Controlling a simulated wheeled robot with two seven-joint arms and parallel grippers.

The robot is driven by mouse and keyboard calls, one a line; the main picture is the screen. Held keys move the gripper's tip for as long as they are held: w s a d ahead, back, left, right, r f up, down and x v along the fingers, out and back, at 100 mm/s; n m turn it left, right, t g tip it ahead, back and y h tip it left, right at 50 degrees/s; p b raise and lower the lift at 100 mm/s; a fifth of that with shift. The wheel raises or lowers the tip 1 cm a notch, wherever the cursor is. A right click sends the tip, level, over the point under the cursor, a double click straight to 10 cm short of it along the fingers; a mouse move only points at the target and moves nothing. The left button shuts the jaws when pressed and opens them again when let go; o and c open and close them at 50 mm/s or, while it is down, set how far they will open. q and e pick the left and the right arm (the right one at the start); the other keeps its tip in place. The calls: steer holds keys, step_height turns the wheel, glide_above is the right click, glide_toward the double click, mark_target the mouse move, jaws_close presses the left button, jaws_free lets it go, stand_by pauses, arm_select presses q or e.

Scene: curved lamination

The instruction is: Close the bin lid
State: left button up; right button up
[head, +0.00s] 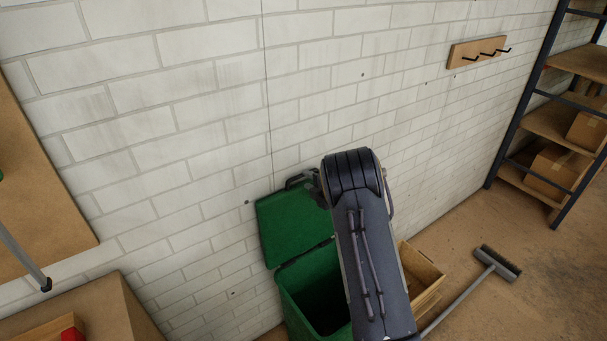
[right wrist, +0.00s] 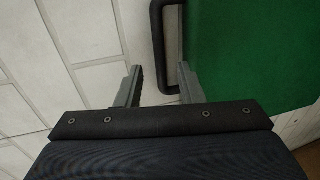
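The green bin (head: 314,290) stands against the white brick wall, with its dark inside showing. Its green lid (head: 289,222) is open and tilted up toward the wall. A dark handle (head: 298,181) is at the lid's upper edge. My right gripper (head: 311,182) is at that handle, partly hidden by my arm. In the right wrist view the gripper (right wrist: 160,88) has its two fingers apart. The black handle bar (right wrist: 158,45) and the green lid (right wrist: 250,50) lie just beyond the fingertips; I cannot tell whether they touch. My left gripper is not in view.
A wooden crate (head: 421,272) stands right of the bin, partly behind my arm. A broom (head: 497,262) lies on the floor farther right. Shelves (head: 560,125) with boxes stand at the right. A wooden bench (head: 105,300) is at lower left.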

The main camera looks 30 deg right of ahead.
steer(key=shift+x, duration=1.6)
steer(key=shift+c, duration=0.4)
jaws_close()
